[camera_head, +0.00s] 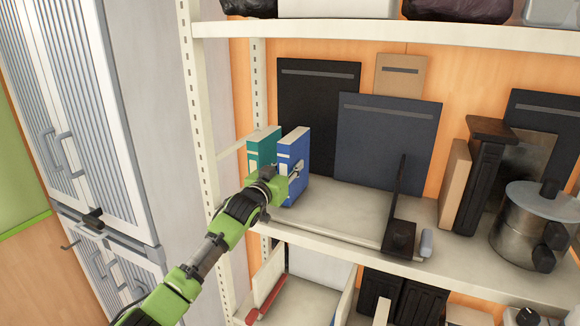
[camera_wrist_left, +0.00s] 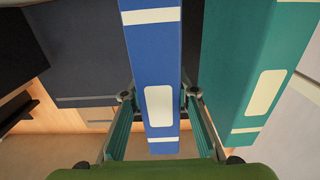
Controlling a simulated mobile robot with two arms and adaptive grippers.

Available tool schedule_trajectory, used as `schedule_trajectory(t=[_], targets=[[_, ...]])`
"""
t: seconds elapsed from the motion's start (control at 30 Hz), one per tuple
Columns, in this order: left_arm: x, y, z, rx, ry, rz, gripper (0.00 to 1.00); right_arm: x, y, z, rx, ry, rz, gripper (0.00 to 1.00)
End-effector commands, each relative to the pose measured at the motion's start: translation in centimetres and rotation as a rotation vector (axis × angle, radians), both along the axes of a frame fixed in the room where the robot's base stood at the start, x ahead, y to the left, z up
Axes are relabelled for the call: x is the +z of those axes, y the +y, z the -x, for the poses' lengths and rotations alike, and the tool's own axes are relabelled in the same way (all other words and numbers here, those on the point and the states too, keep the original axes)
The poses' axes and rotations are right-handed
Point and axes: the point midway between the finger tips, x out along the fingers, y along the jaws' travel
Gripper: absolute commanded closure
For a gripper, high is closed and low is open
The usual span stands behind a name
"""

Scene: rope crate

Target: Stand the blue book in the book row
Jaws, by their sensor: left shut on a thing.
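The blue book (camera_head: 295,158) stands upright on the middle shelf, right of a green book (camera_head: 264,143). My left gripper (camera_head: 294,176) is at the blue book's spine and shut on it. In the left wrist view the blue book (camera_wrist_left: 155,75) lies between the two fingers of the left gripper (camera_wrist_left: 156,98), with a white label on its spine. The green book (camera_wrist_left: 253,75) is beside it there, with a gap between them. Whether the blue book's bottom touches the shelf is hidden by my arm. My right gripper is not in view.
The shelf board (camera_head: 345,208) is bare right of the blue book, up to a black bookend (camera_head: 399,235). Dark flat panels (camera_head: 388,140) lean at the back. A brown box (camera_head: 455,185) and a metal pot (camera_head: 530,230) stand farther right. A white post (camera_head: 202,110) is at left.

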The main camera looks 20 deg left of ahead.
Motion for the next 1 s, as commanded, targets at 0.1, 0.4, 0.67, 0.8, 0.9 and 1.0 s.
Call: schedule_trajectory(t=[0.1, 0.4, 0.67, 0.8, 0.9, 1.0], targets=[[0.28, -0.02, 0.00, -0.001, -0.005, 0.000, 1.00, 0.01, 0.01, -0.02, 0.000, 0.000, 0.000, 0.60], [-0.07, -0.03, 0.00, -0.001, -0.005, 0.000, 1.00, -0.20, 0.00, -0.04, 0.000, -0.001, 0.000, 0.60], [-0.44, -0.02, 0.00, -0.001, -0.005, 0.000, 1.00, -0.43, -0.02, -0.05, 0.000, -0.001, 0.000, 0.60], [-0.65, -0.02, 0.00, -0.001, -0.005, 0.000, 1.00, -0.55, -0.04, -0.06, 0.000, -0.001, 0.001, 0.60], [-0.61, -0.01, 0.00, -0.001, -0.005, 0.000, 0.53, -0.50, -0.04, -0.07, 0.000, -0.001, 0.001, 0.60], [-0.68, -0.01, 0.00, 0.000, -0.004, 0.000, 0.53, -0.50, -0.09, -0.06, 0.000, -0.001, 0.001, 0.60]])
